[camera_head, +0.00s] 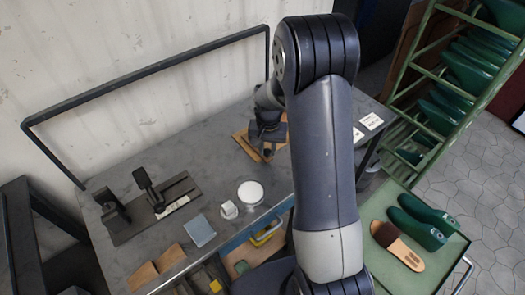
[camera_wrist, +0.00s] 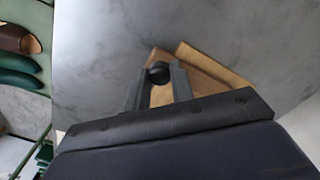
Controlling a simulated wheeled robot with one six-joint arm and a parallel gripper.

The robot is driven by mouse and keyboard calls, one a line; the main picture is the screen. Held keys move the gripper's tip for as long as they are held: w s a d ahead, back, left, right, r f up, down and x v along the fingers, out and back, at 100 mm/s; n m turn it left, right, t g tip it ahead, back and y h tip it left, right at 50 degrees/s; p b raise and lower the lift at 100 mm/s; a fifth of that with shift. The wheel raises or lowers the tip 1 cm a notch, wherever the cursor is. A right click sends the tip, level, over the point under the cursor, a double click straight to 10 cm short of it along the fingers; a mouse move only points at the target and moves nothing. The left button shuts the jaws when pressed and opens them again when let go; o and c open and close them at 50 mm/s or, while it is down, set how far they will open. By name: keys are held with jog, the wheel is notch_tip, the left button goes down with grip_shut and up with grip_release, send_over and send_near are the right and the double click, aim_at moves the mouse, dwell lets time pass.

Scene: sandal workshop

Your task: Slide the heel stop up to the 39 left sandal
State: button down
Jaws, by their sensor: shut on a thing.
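My gripper (camera_head: 266,148) is low over the back of the grey workbench, at a tan wooden piece (camera_head: 243,143). In the wrist view its two fingers (camera_wrist: 158,88) are closed on a black round knob (camera_wrist: 158,70). Tan wood lies under and beside the fingers, with a separate-looking strip (camera_wrist: 216,64) at the right. The knob may belong to the heel stop; I cannot tell. No size mark is readable, so I cannot tell which is the 39 left sandal.
A black fixture with an upright handle (camera_head: 147,188) stands on the bench's left. A white round dish (camera_head: 250,192), a small white block (camera_head: 229,209), a blue-grey square (camera_head: 199,231) and tan sole pieces (camera_head: 157,266) lie along the front. White cards (camera_head: 371,121) lie at the right.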

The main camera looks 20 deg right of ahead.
jog(key=shift+w+d, duration=0.25)
jog(key=shift+d, duration=0.3)
jog(key=shift+w+d, duration=0.25)
jog(key=shift+d, duration=0.25)
jog(key=c, duration=1.2)
grip_release()
jog(key=shift+r, duration=0.1)
notch_tip(320, 180, up, 11)
jog(key=shift+f, duration=0.2)
